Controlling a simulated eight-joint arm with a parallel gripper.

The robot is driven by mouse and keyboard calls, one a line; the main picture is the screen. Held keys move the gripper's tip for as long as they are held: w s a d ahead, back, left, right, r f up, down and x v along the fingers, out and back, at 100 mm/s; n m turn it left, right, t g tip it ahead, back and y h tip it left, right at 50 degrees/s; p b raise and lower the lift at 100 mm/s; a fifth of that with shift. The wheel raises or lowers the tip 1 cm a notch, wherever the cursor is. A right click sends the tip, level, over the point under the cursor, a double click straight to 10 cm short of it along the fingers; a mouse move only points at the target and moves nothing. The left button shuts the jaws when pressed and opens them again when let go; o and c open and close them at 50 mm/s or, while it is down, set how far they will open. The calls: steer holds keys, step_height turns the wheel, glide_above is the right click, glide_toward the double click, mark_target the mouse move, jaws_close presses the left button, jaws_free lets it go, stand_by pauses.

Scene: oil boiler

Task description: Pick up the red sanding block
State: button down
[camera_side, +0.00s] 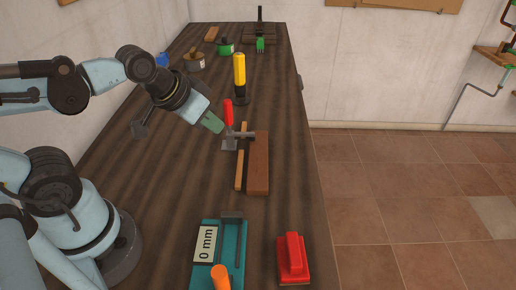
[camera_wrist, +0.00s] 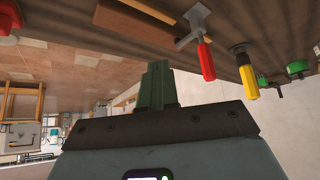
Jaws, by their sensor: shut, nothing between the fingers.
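The red sanding block (camera_side: 293,260) lies flat at the near right of the bench, by its right edge, with a raised grip on top. In the wrist view a red piece at the top left corner (camera_wrist: 9,22) looks like the same block, partly cut off. My gripper (camera_side: 213,122) is above the middle of the bench, well behind the block and to its left. Its green fingers (camera_wrist: 157,83) are together and empty, apart from everything in view.
A yellow-handled tool (camera_side: 239,72) stands behind. A teal tool with a display (camera_side: 238,262) lies left of the sanding block. Bare bench separates the wood and sanding blocks.

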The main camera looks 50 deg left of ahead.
steer(key=shift+c, duration=1.4)
jaws_free()
steer(key=n+g, duration=0.7)
steer(key=n, duration=0.3)
glide_above(294, 248)
steer(key=f, duration=0.1)
steer(key=shift+f, duration=6.05)
